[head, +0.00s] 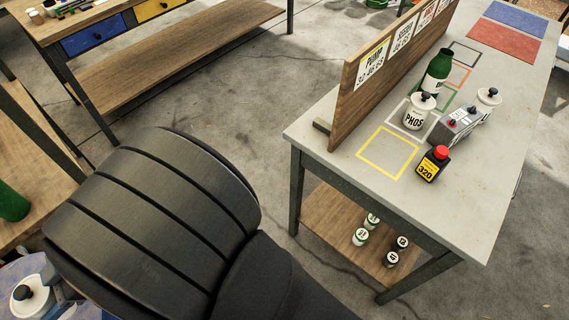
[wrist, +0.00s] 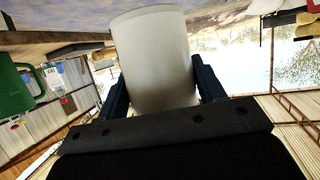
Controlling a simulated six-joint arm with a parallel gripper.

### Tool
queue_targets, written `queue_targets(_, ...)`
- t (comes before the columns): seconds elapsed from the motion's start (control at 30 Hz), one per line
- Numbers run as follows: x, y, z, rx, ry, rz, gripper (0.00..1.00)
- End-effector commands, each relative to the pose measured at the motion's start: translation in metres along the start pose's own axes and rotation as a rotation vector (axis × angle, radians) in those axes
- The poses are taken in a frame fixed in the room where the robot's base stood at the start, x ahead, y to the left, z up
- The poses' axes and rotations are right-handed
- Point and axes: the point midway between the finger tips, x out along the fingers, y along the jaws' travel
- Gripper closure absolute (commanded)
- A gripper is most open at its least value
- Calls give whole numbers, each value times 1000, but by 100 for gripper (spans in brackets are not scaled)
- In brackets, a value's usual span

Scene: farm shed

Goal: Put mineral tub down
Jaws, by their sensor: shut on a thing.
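In the wrist view the plain white wall of the tub (wrist: 158,62) sits between the two dark fingers of my gripper (wrist: 160,88). No label shows on this side. A blue and pale surface lies around the tub in the head view; I cannot tell whether the tub touches it.
A yellow outlined square (head: 372,167) is empty. An upright board (head: 375,85) stands along the bench.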

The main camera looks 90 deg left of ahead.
Motion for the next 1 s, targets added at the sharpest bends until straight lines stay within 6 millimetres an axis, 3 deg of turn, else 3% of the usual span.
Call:
queue_targets(0.1,24,-5,4,0,0,-2,73)
queue_targets(0.23,37,-7,5,-1,1,1,73)
queue_targets(0.37,42,-8,9,0,0,2,73)
queue_targets(0.67,55,-8,42,1,0,1,73)
queue_targets(1.0,56,-8,45,0,1,2,73)
